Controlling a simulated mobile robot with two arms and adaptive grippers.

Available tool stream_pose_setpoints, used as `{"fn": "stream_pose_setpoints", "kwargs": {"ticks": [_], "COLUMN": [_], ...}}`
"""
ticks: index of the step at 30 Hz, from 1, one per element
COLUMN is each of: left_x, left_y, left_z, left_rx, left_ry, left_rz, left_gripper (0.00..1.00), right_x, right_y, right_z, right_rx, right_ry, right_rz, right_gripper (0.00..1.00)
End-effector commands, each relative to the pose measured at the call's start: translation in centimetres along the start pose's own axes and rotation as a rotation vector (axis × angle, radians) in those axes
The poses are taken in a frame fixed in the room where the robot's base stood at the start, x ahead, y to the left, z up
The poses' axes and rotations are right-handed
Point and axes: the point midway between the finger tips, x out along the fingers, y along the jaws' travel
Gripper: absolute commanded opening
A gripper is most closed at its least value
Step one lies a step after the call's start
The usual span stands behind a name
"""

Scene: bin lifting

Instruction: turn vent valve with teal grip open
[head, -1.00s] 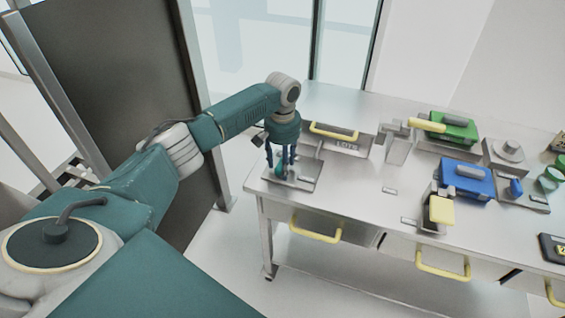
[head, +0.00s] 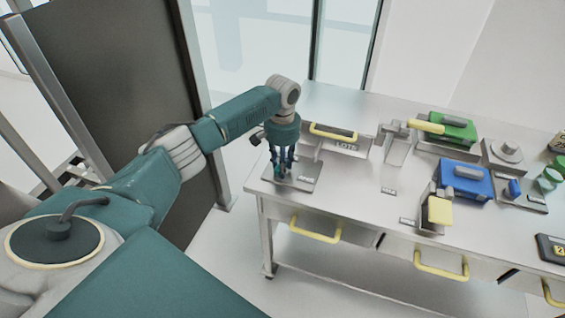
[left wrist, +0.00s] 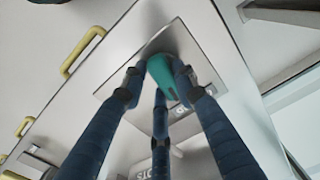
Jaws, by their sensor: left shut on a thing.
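The vent valve's teal grip (left wrist: 161,72) sits on a grey square base plate (head: 307,177) at the left end of the steel table. In the head view the grip is mostly hidden behind my fingers. My left gripper (head: 282,176) points down over the plate with its dark blue fingers shut on the grip. In the left wrist view, fingers (left wrist: 160,86) stand on both sides of the grip, with another finger below it. My right gripper is in neither current view.
A LOTS tray (head: 347,147) with a yellow handle stands close behind the plate. To the right are a green block (head: 455,131), a blue block (head: 466,181) and a yellow block (head: 440,211). Drawers with yellow handles (head: 316,236) line the table front.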

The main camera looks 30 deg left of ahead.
Motion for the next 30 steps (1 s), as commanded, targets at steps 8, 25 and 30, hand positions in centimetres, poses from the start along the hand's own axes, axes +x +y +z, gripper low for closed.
{"fn": "stream_pose_setpoints", "kwargs": {"ticks": [8,25,30], "left_x": [-0.3,-0.2,-0.2], "left_y": [0.0,-0.2,-0.3], "left_z": [0.1,0.4,0.4], "left_rx": [0.246,0.788,0.949], "left_ry": [0.000,0.002,0.002], "left_rz": [0.001,-0.001,-0.002], "left_gripper": [0.02,0.02,0.02], "right_x": [-1.9,-3.5,-3.7], "right_y": [0.0,0.0,0.0], "right_z": [-0.2,-0.3,-0.3], "right_rx": [0.000,0.000,0.000], "right_ry": [0.000,-0.001,-0.001], "right_rz": [0.000,0.000,0.000], "right_gripper": [0.40,0.40,0.40]}}
